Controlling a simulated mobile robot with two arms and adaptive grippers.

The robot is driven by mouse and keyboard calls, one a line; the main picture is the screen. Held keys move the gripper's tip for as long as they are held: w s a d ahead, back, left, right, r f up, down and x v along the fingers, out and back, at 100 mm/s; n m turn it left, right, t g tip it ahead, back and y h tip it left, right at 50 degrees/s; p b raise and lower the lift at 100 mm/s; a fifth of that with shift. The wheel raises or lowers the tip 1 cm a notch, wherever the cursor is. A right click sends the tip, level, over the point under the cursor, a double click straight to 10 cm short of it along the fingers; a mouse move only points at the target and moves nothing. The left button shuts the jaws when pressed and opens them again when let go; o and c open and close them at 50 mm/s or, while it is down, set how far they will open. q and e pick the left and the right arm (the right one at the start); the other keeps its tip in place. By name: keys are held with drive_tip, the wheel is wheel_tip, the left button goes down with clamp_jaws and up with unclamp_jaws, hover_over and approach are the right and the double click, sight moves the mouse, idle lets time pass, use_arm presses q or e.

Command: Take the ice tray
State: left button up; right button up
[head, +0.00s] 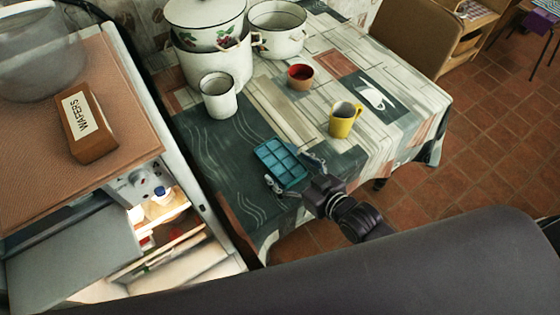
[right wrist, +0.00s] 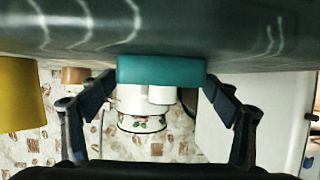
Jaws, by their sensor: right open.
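The teal ice tray (head: 281,164) lies on the patterned tablecloth near the table's front corner. My right gripper (head: 295,172) is at its near end, with its fingers spread to either side of the tray. In the right wrist view the tray (right wrist: 161,71) shows end-on between the open fingertips (right wrist: 160,90). The fingers look apart from its sides, with a clear gap at least lower down; contact at the tips is hard to tell. My left gripper is not in view.
A yellow mug (head: 343,120), a red-lined cup (head: 300,77), a white mug (head: 218,97) and enamel pots (head: 278,28) stand farther back on the table (head: 420,95). An open fridge (head: 165,215) stands at left, with a wafers box (head: 87,125) on top.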

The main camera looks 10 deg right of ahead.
sight(287, 171)
drive_tip(key=shift+w+a+f, duration=0.15)
drive_tip(key=shift+w+f, duration=0.05)
drive_tip(key=shift+w, duration=0.15)
drive_tip(key=c, duration=1.4)
drive_tip(key=shift+r, duration=0.15)
drive_tip(key=shift+c, duration=0.2)
wheel_tip(287, 171, up, 20)
drive_tip(key=p, duration=0.1)
